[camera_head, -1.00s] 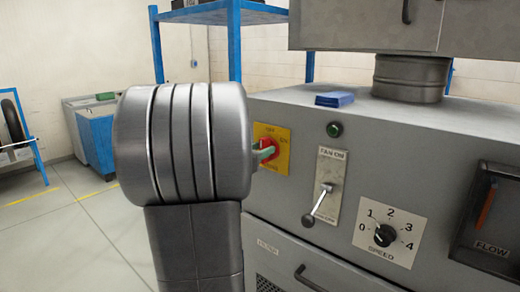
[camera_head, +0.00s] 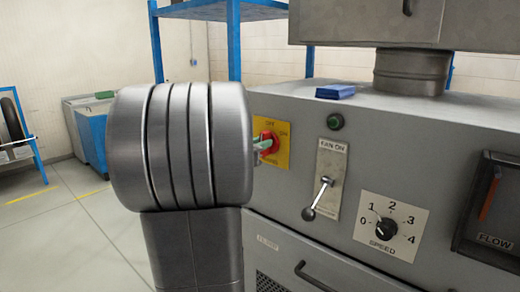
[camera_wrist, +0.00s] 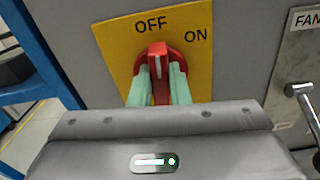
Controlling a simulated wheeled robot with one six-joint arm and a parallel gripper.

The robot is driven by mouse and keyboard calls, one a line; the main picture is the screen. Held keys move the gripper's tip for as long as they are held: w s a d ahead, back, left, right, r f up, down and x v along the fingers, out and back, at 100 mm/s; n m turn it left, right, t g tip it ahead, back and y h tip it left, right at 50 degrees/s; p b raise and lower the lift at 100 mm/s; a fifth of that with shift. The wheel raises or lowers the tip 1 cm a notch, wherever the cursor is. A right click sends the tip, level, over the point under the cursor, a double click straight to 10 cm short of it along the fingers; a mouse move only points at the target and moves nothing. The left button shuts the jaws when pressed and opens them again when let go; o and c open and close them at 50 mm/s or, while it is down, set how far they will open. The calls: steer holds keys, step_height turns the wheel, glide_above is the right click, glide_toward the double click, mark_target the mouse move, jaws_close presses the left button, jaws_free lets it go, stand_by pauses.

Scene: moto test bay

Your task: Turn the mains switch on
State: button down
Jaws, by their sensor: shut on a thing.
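The mains switch is a red rotary knob (camera_wrist: 157,62) on a yellow plate (camera_wrist: 118,52) marked OFF and ON. In the wrist view my gripper (camera_wrist: 158,78) has its two pale green fingers on either side of the knob, shut on it. The knob's white mark points up, roughly towards OFF. In the head view the knob (camera_head: 267,135) and the fingertips (camera_head: 262,144) show small on the yellow plate (camera_head: 281,158), partly hidden by my arm.
To the right are a fan lever (camera_head: 318,197) pointing down, a speed dial (camera_head: 384,229) and a flow gauge (camera_head: 490,205). A green button (camera_head: 335,121) sits above the lever. A blue object (camera_head: 335,91) lies on the cabinet top. A blue rack (camera_head: 234,45) stands behind.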

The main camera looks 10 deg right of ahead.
steer(key=m+b, duration=0.5)
steer(key=b, duration=0.2)
steer(key=f+m+b, duration=0.1)
steer(key=m+b, duration=0.5)
steer(key=b, duration=0.2)
steer(key=m+b, duration=0.5)
steer(key=b, duration=0.3)
steer(key=shift+s+d+f+m, duration=0.2)
steer(key=shift+s+d+m, duration=0.1)
steer(key=shift+s, duration=0.1)
steer(key=c, duration=1.4)
jaws_free()
steer(key=shift+r, duration=0.1)
steer(key=shift+o, duration=0.2)
steer(key=shift+a, duration=0.1)
